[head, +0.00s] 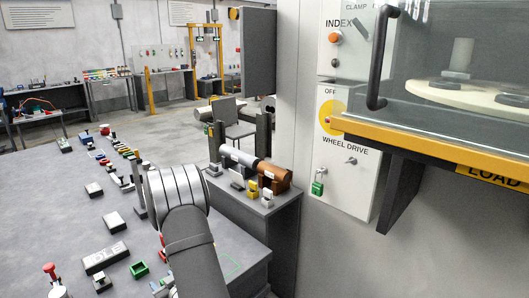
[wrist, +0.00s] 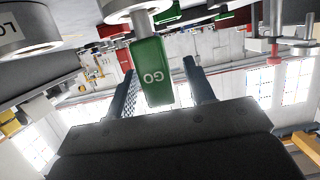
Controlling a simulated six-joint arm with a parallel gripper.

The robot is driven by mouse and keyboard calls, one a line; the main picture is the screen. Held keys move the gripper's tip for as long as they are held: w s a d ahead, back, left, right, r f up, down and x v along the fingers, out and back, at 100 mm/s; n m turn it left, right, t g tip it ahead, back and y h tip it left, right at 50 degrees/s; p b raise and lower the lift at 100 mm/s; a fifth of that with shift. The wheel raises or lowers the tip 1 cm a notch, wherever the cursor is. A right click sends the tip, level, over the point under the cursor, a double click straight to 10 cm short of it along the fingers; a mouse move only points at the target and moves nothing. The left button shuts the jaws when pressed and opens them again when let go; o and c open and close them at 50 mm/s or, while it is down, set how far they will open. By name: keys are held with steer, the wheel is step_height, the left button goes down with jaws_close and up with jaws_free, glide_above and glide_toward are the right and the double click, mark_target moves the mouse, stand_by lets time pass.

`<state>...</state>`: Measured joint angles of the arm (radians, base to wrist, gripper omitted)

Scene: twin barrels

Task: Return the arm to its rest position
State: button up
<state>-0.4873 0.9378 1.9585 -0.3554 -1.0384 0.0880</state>
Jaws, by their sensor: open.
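My arm (head: 183,225) reaches up from the bottom of the head view over the grey workbench, with its banded grey link in front. The gripper's fingers cannot be made out there. In the wrist view my gripper (wrist: 160,75) shows as two dark fingers spread apart, with the dark gripper body below. A green block marked GO (wrist: 153,72) appears between the fingers, with a gap to the right finger. It hangs from a pale round part at the top of that tilted view. I cannot tell its depth or whether it touches the left finger.
The grey workbench (head: 55,215) carries several small blocks, a DIE block (head: 105,258) and a red-knobbed part (head: 50,272). A silver barrel (head: 238,156) and a brown barrel (head: 272,175) lie on a stand. A glazed machine with a yellow ledge (head: 435,155) stands at right.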

steer(key=shift+w+a, duration=0.25)
steer(key=shift+w, duration=0.05)
steer(key=shift+s+d, duration=0.1)
steer(key=v, duration=1.7)
steer(key=x, duration=1.7)
steer(key=shift+a+f, duration=0.2)
steer(key=shift+a, duration=0.05)
step_height(320, 180, up, 7)
steer(key=shift+d+f, duration=0.15)
